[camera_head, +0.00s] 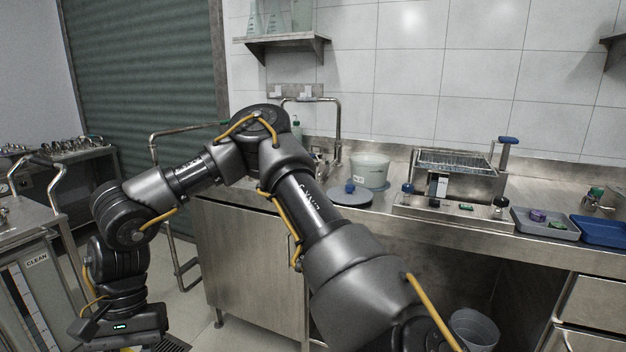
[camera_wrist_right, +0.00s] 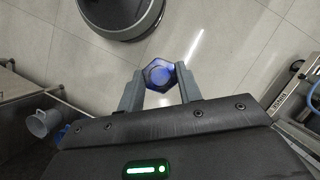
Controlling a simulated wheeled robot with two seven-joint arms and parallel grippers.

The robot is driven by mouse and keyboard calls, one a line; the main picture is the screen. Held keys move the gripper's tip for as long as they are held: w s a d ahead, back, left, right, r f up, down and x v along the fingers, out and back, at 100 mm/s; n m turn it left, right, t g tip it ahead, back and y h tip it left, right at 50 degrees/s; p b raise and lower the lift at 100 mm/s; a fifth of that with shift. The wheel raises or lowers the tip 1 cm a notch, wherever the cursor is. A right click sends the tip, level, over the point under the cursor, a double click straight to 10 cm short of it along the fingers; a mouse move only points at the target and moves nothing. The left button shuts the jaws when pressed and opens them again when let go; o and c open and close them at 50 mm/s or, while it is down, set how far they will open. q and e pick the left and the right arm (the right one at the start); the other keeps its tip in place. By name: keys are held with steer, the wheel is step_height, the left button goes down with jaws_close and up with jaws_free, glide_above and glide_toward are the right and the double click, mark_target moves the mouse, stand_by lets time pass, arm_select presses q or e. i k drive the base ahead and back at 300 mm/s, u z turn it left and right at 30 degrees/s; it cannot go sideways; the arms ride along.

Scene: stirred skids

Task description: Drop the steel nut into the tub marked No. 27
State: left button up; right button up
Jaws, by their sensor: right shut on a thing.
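My right gripper (camera_wrist_right: 160,82) is shut on a hexagonal nut with a dark rim and a blue-looking middle (camera_wrist_right: 158,74), held between the fingertips above the floor. In the head view my right arm reaches across to the lower left, and its wrist hangs low there; the fingers and the nut cannot be made out in that view. A pale tub (camera_head: 370,170) with a small label stands on the steel counter behind the arm. The label is too small to read, so I cannot tell its number. My left gripper is not in view.
The counter also holds a round grey plate (camera_head: 349,193), a steel rack (camera_head: 455,162), a grey tray (camera_head: 545,224) and a blue tray (camera_head: 603,230). A grey bin (camera_head: 474,329) stands below. A cart marked CLEAN (camera_head: 37,262) is at left. A tap (camera_head: 338,130) rises behind the arm.

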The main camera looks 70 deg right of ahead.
mark_target(366, 183)
steer(key=z, duration=0.45)
steer(key=i, duration=1.2)
steer(key=z, duration=1.35)
steer(key=i, duration=0.6)
steer(key=z, duration=0.55)
